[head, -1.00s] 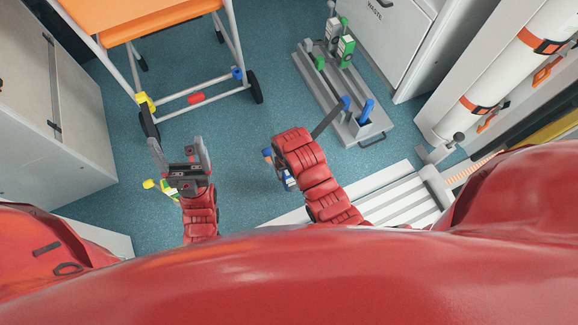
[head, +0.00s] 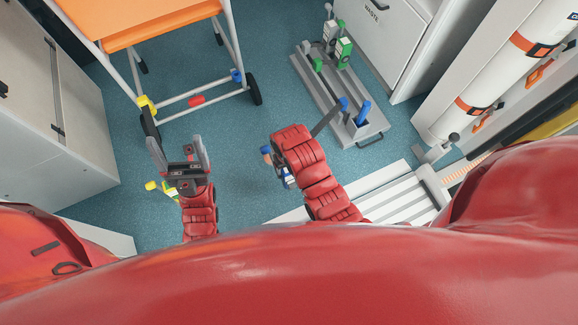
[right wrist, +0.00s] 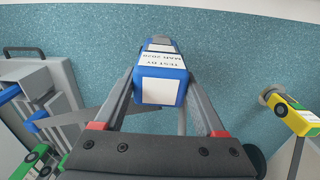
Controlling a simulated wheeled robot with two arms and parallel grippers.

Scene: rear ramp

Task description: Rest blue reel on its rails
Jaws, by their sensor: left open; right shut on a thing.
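The blue reel (right wrist: 160,92), blue with white labels, is between the fingers of my right gripper (right wrist: 162,70), which is shut on it. In the head view the reel (head: 284,177) shows only partly beside my right arm, above the floor. The grey rack (head: 357,133) stands to its right. Two blue-tipped rails stick out of the rack, one blue tip (head: 364,114) nearer the handle and one on a long grey bar (head: 325,120). The reel is apart from these rails as far as I can see. My left gripper (head: 178,146) is open and empty above the floor.
Green pieces (head: 343,48) and a grey one sit at the rack's far end. A yellow piece (head: 164,188) is by my left gripper. An orange-topped trolley (head: 160,18) stands upper left, a white waste cabinet (head: 390,40) behind the rack. The blue floor between is clear.

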